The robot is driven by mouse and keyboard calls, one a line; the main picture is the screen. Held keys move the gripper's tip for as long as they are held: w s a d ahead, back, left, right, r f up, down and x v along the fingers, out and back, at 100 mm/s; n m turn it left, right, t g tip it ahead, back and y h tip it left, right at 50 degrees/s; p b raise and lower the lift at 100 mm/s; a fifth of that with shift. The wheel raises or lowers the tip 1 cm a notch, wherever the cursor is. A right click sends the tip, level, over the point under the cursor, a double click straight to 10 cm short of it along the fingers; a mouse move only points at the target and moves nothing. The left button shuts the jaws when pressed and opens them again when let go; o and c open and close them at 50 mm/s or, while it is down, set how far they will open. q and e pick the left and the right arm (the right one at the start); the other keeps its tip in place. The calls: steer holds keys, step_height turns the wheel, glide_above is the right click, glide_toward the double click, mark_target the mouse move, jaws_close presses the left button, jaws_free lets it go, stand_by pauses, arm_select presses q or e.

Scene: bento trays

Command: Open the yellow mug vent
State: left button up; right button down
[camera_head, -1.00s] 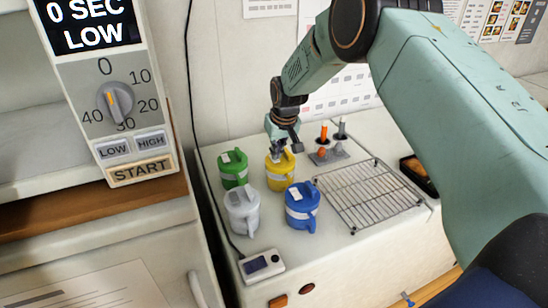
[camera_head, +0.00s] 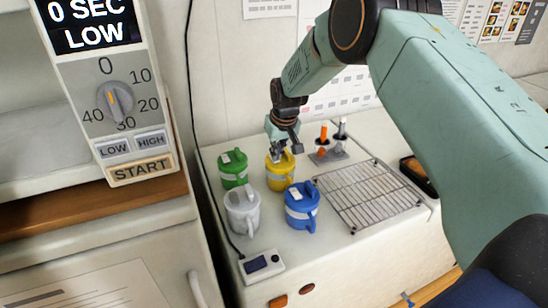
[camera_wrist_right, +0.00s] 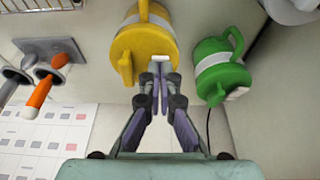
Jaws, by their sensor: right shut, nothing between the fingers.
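The yellow mug (camera_head: 279,175) stands upright on the white counter, with a white band around its body and a handle. In the wrist view the yellow mug (camera_wrist_right: 140,45) shows from above, with a small white vent tab (camera_wrist_right: 165,57) at the edge of its lid. My right gripper (camera_head: 280,150) is over the mug's lid. In the wrist view the right gripper (camera_wrist_right: 160,82) is shut and empty, its fingertips close beside the vent tab. I cannot tell whether they touch it. The tab's exact position is partly hidden by the fingers. My left gripper is out of view.
A green mug (camera_head: 233,169), a white mug (camera_head: 242,212) and a blue mug (camera_head: 301,207) stand close by. A wire rack (camera_head: 367,196) lies to the right. A grey holder with tools (camera_wrist_right: 45,62) stands near the yellow mug. A small device (camera_head: 262,265) sits in front.

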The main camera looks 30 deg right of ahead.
steer(key=shift+w+f, duration=0.1)
stand_by(0.5)
steer(key=shift+r, duration=0.2)
steer(key=shift+r+p, duration=0.4)
steer(key=shift+p, duration=0.05)
step_height(320, 180, up, 6)
steer(key=p, duration=0.4)
steer(key=shift+p, duration=0.3)
steer(key=shift+f, duration=0.15)
